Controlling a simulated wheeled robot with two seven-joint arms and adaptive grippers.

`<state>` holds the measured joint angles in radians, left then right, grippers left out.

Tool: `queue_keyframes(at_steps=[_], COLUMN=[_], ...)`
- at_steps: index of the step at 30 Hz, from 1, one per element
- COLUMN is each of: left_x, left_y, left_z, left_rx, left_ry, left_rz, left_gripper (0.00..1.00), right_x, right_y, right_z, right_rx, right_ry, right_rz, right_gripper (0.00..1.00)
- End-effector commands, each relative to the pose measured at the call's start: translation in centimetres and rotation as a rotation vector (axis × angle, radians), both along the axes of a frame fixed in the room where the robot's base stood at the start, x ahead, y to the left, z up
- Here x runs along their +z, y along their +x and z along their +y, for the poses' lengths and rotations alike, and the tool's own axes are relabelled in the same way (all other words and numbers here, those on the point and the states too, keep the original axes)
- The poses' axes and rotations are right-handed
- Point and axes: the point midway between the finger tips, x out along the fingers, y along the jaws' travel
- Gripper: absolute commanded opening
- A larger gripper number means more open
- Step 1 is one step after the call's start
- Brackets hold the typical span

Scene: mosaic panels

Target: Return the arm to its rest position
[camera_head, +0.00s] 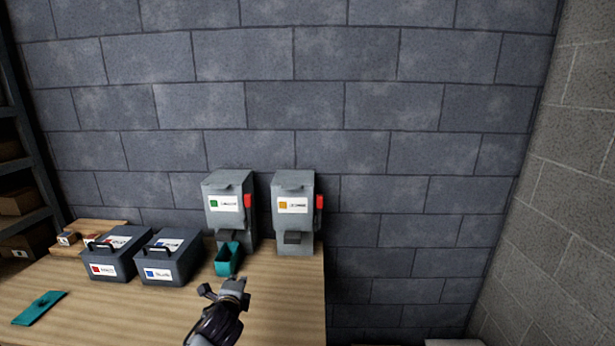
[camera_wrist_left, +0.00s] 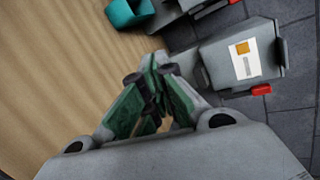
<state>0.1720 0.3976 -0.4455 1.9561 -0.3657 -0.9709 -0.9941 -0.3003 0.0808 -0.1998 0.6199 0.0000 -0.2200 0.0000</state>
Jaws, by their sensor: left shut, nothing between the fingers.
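My left gripper (camera_head: 233,289) is over the front right part of the wooden table, in front of the dispensers. In the left wrist view its green-padded fingers (camera_wrist_left: 157,68) are closed together with nothing between them. A teal scoop or cup (camera_head: 227,259) stands below the left dispenser (camera_head: 228,206), apart from the gripper; it also shows at the top of the left wrist view (camera_wrist_left: 129,10). The right dispenser (camera_head: 294,211), with an orange label, lies beyond the fingertips in the wrist view (camera_wrist_left: 243,58). My right gripper is not in view.
Two dark boxes with handles, one red-labelled (camera_head: 105,270) and one blue-labelled (camera_head: 163,273), stand left of the dispensers. A flat teal piece (camera_head: 40,308) lies at the table's left. Bare table (camera_head: 110,315) lies left of the gripper. Shelving (camera_head: 22,200) stands far left.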

Motion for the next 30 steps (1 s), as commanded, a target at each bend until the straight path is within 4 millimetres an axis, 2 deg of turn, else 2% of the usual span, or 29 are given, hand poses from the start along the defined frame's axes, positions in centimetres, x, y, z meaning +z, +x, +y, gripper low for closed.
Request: queue_keyframes(at_steps=[3,15,30], left_x=[-2.1,-7.8,-12.4], left_y=[-2.5,-11.3,-23.7], left_z=[-0.1,0.2,0.9], left_rx=[0.059,0.31,0.724], left_ry=[-0.135,-0.555,-0.981], left_rz=[0.062,0.261,0.488], left_gripper=[0.0,0.0,0.0], right_x=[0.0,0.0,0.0], right_y=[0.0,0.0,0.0], right_z=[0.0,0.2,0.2], right_rx=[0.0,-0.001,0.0], right_ry=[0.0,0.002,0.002], right_rz=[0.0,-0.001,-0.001], right_gripper=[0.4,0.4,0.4])
